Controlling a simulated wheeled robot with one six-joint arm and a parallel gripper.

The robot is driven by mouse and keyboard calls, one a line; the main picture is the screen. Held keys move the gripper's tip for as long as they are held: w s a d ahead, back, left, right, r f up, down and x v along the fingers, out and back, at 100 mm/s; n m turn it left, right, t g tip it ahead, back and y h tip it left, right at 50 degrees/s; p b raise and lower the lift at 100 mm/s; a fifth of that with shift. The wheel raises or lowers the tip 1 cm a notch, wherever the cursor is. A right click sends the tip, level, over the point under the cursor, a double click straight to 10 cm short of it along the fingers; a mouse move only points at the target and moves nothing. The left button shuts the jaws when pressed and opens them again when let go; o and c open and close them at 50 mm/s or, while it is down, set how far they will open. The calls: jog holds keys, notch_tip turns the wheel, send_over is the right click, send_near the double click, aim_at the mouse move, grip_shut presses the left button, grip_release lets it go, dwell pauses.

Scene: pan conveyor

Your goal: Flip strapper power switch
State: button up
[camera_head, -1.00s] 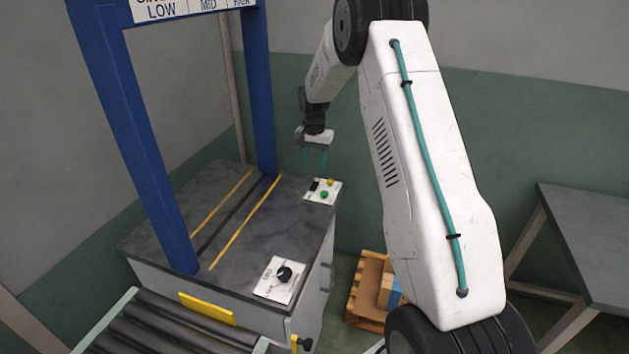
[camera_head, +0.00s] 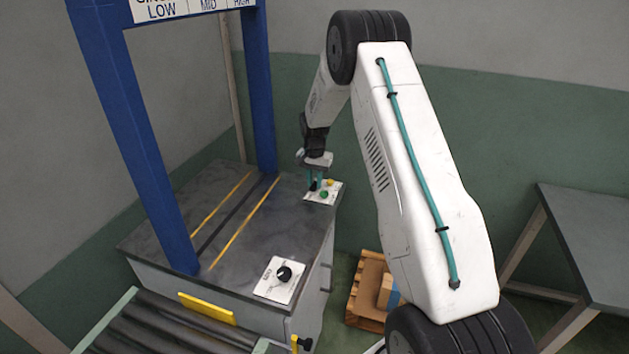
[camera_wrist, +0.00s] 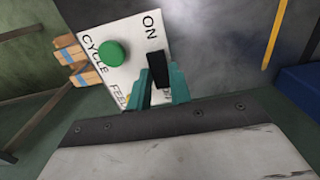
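The strapper's small white switch panel (camera_head: 311,198) lies on the grey machine top at its back right corner. In the wrist view the panel shows a black rocker power switch (camera_wrist: 157,69) beside the letters ON, a green button (camera_wrist: 111,53) and the words CYCLE and FEED. My gripper (camera_head: 315,184) points down over the panel's left side. In the wrist view its two teal fingers (camera_wrist: 161,80) are apart, with the switch in line with the gap at their tips. I cannot tell whether they touch it. A yellow button (camera_head: 330,183) shows at the panel's back edge.
Blue strapper posts (camera_head: 262,90) rise left of my gripper. A black dial on a white plate (camera_head: 272,288) sits at the machine's front. Rollers (camera_head: 150,330) are at front left. A pallet with boxes (camera_head: 367,290) is on the floor, and a grey table (camera_head: 600,240) stands right.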

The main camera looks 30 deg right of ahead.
grip_shut()
jog(key=shift+s+a+t+h, duration=0.25)
jog(key=shift+t+h, duration=0.15)
jog(key=shift+h, duration=0.2)
jog(key=shift+t+h, duration=0.4)
jog(key=o, duration=0.6)
grip_release()
